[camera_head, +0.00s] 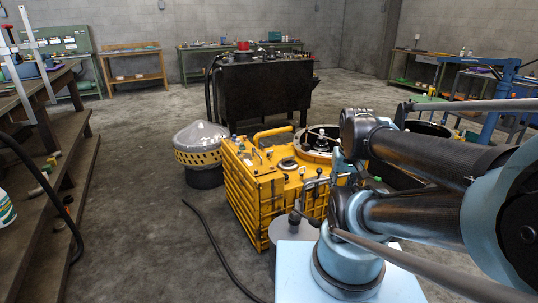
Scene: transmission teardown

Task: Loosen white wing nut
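No white wing nut can be made out in the head view; it is hidden or too small to tell. A yellow ribbed transmission housing (248,201) stands on the floor in the middle, with small fittings and a round opening (318,139) on its top. My folded arm fills the right side and covers the housing's right part. The arm's dark far joint is beside the housing's right edge in the picture. My gripper's fingers cannot be told apart there, so neither their opening nor any contact shows.
A grey domed part with a yellow perforated band (199,155) stands left of the housing. A black bench (262,88) is behind it. A dark hose (215,240) lies on the floor in front. A wooden stepped bench (62,180) lines the left. Open floor lies between.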

